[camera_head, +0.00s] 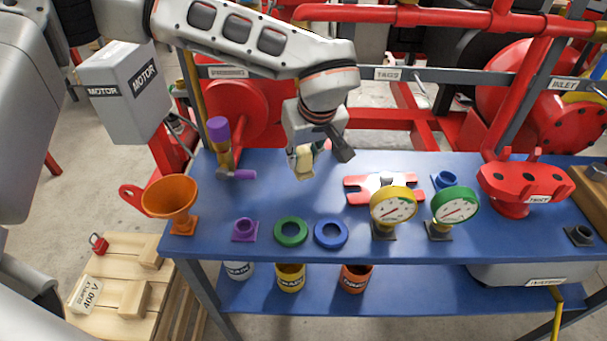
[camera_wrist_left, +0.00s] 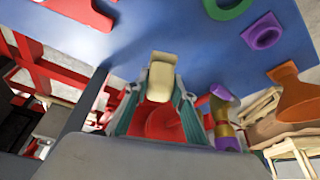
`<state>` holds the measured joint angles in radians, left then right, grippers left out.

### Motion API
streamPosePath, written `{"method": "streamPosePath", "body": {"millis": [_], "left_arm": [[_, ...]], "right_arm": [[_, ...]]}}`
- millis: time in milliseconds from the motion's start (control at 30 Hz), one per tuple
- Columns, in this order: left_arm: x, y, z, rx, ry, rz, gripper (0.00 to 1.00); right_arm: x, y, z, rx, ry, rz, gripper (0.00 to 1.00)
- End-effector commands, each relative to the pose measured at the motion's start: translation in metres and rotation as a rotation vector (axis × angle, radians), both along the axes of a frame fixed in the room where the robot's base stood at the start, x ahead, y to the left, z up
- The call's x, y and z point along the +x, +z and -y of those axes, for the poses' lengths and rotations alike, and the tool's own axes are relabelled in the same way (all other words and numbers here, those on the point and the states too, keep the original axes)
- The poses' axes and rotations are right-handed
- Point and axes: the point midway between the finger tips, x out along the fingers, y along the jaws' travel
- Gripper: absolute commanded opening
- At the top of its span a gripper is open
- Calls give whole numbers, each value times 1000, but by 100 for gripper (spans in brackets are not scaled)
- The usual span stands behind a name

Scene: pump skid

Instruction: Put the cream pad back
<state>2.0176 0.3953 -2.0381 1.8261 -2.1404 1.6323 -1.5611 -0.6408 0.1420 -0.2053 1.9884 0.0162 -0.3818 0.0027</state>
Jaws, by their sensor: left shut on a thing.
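The cream pad (camera_head: 303,163) is a small pale block. My left gripper (camera_head: 320,154) is shut on it above the back middle of the blue bench (camera_head: 270,190), and the pad seems clear of the bench top. In the left wrist view the pad (camera_wrist_left: 161,80) sticks out between the two fingertips (camera_wrist_left: 160,100). A flat red part with notched ends (camera_head: 357,184) lies on the bench to the right of the pad, partly hidden by a gauge. Whether the pad belongs there cannot be told. My right gripper is not in view.
An orange funnel (camera_head: 170,198), purple ring (camera_head: 245,229), green ring (camera_head: 291,231) and blue ring (camera_head: 331,234) line the front. Yellow (camera_head: 394,206) and green (camera_head: 455,206) gauges stand to their right. A purple-topped upright part (camera_head: 219,131) stands left of the gripper. Red pipes cross behind.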

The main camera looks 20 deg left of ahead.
Motion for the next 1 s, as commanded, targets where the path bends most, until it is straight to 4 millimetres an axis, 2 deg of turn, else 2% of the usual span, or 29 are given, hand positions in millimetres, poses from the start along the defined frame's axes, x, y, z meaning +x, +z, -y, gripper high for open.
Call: {"method": "streamPosePath", "body": {"millis": [267,500,900,933,967,1000], "left_arm": [[0,-19,0,1,-1,-1,4],[0,-52,0,0,-1,-2,4],[0,-56,0,1,0,1,4],[0,-56,0,1,0,1,29],[0,-55,0,1,0,1,37],[0,-55,0,1,0,1,41]], "right_arm": [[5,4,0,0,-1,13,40],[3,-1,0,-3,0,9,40],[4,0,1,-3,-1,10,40],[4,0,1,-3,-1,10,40],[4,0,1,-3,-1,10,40],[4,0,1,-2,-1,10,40]]}}
